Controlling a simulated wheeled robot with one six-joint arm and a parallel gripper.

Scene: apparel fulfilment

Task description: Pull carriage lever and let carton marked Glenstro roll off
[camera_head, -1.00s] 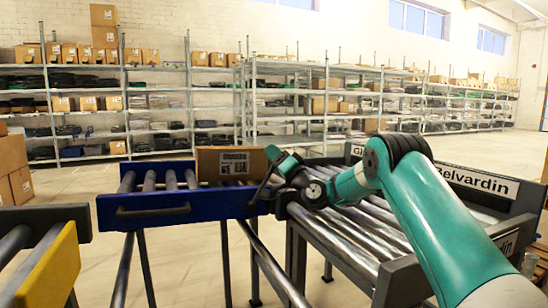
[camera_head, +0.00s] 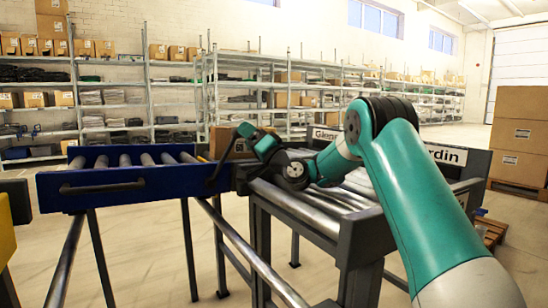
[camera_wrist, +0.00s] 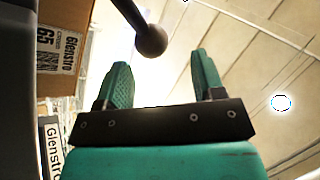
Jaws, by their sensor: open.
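The blue roller carriage (camera_head: 110,186) is left of centre in the head view, with bare rollers on its left and middle part. A brown carton (camera_head: 221,140) stands at its right end, partly hidden behind my gripper; I cannot tell what its base rests on. In the wrist view the carton (camera_wrist: 85,25) carries a Glenstro label. The carriage lever (camera_head: 222,160) is a dark rod at the carriage's right end. Its ball knob (camera_wrist: 151,40) is just beyond my fingertips, between their lines. My gripper (camera_wrist: 160,75) is open and empty.
A grey roller conveyor (camera_head: 367,239) adjoins the carriage on the right, with a partly hidden Glen… sign (camera_head: 325,134) and another ending in "rdin" (camera_head: 447,155). Shelving (camera_head: 110,90) spans the back. Stacked cartons (camera_head: 520,135) stand at right. A yellow part shows at far left.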

